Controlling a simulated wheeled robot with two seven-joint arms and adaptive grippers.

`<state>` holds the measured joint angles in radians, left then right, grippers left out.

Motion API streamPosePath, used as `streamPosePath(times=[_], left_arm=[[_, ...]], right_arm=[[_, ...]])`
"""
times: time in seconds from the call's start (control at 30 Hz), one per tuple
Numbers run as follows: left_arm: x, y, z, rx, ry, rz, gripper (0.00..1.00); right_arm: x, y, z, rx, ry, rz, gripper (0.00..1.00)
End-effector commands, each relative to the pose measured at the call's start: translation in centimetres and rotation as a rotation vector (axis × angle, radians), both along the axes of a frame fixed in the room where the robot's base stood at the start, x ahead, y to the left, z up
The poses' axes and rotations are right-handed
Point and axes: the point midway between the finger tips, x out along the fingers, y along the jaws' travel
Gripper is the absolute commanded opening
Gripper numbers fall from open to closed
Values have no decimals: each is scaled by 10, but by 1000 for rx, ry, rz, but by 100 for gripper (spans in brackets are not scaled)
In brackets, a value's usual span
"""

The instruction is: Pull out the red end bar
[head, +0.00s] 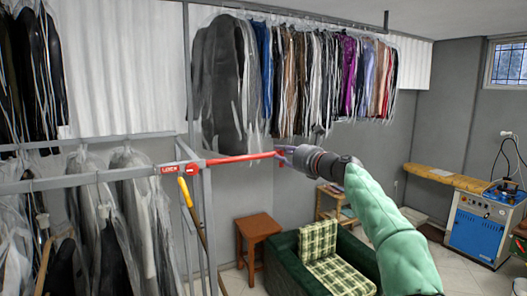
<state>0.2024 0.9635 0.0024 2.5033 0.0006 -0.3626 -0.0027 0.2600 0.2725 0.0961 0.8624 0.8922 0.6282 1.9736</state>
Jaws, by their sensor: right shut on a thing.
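The red end bar (238,158) runs roughly level to the right from a red joint at the end of the grey garment rail (90,178). A small red label (168,170) with white lettering sits beside the joint. My right gripper (284,155) is at the bar's far right end and is shut on it. The fingers partly hide that end. My right arm, in a green sleeve, reaches in from the lower right. My left gripper is not in view.
Bagged clothes hang on the left and on a high rail (388,22) behind. Below are a green armchair (345,250) and a brown stool (258,228). A yellow-handled pole (185,192) leans by the rail post. A blue machine (478,232) and ironing board (450,178) stand right.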

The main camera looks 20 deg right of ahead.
Motion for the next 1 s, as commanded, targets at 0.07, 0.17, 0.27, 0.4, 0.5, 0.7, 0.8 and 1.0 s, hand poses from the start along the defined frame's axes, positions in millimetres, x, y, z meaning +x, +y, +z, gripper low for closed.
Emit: streamPosePath(times=[0.07, 0.17, 0.27, 0.4, 0.5, 0.7, 0.8, 1.0], left_arm=[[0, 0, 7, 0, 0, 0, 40], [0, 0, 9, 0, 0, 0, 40], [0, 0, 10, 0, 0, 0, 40], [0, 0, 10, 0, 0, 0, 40], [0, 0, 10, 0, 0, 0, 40], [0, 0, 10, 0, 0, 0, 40], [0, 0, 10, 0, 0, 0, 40], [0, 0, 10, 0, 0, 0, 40]], right_arm=[[1, -12, 1, -4, 1, -4, 0], [1, -20, 1, -4, 0, -3, 0], [1, -24, 0, -6, 0, -2, 0], [1, -25, -1, -6, 0, -2, 0], [1, -25, -1, -5, 0, -2, 0], [1, -24, -1, -4, 0, -2, 46], [1, -24, -1, -3, 0, -1, 48], [1, -24, 0, -2, 1, 0, 48]])
